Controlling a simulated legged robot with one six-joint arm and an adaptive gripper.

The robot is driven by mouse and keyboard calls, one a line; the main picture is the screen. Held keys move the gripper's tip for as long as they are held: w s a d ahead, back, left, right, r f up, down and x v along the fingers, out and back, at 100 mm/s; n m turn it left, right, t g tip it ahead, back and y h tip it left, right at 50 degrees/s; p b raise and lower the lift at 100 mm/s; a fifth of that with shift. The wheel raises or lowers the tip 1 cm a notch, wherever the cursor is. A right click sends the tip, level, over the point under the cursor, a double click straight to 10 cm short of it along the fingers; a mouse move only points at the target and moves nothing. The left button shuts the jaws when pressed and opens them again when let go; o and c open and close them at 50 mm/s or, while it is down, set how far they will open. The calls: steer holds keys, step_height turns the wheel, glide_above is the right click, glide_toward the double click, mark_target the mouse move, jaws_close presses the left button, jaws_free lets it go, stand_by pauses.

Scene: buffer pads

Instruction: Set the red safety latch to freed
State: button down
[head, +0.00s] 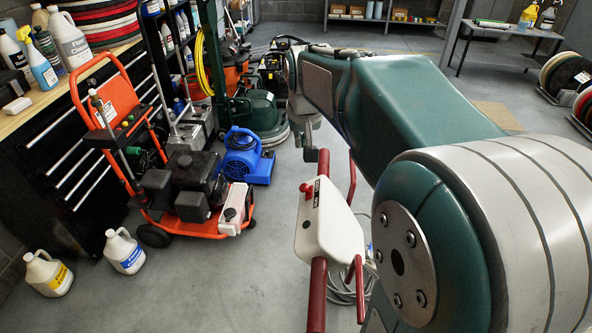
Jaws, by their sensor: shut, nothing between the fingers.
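A white control box (334,222) sits on the handle of a floor machine, just left of my large arm link. A small red knob or latch piece (306,187) shows at the box's upper left edge. Its setting is too small to read, and I cannot tell for certain that it is the safety latch. Dark red grips extend from the box, a lower one (318,293) and an upper one. Red levers (359,288) run along its right side. My arm reaches away over the handle to the top middle. My gripper's fingers cannot be made out.
An orange-framed machine (112,103) and a blue blower (243,158) stand to the left. Two white jugs (124,250) are on the floor at lower left. A pale cable lies on the floor behind the handle.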

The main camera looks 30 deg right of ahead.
mark_target(301, 189)
steer(key=shift+s+f, duration=0.15)
steer(key=shift+f, duration=2.3)
steer(key=shift+s+f, duration=0.1)
steer(key=shift+f, duration=2.3)
steer(key=shift+a, duration=0.1)
steer(key=shift+s+a, duration=0.35)
steer(key=shift+s, duration=0.25)
steer(key=shift+s+a, duration=0.35)
steer(key=shift+s, duration=0.2)
steer(key=shift+w, duration=0.1)
